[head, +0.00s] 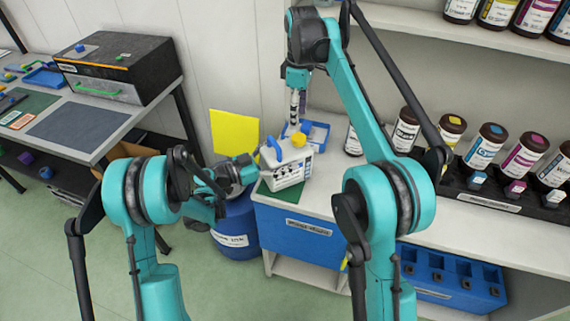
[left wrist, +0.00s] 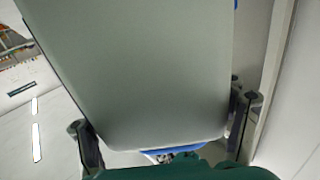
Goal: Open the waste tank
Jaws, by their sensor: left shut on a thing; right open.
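The white tank (head: 288,172) has a blue handle (head: 274,147) and a yellow cap (head: 299,139), which looks seated on its top. It stands on a green mat (head: 268,189) at the counter's left end. My left gripper (head: 250,167) is shut on the tank from the left. In the left wrist view, a broad pale face of the tank (left wrist: 140,70) fills the space between the fingers (left wrist: 165,135). My right gripper (head: 295,118) is open and points down just above the yellow cap, apparently apart from it.
A blue drum (head: 236,235) labelled for ink stands below my left gripper. A yellow panel (head: 235,134) is behind it. A blue tray (head: 316,134) lies behind the tank. Several ink bottles (head: 484,146) stand at the right. A black box (head: 118,66) sits on the left table.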

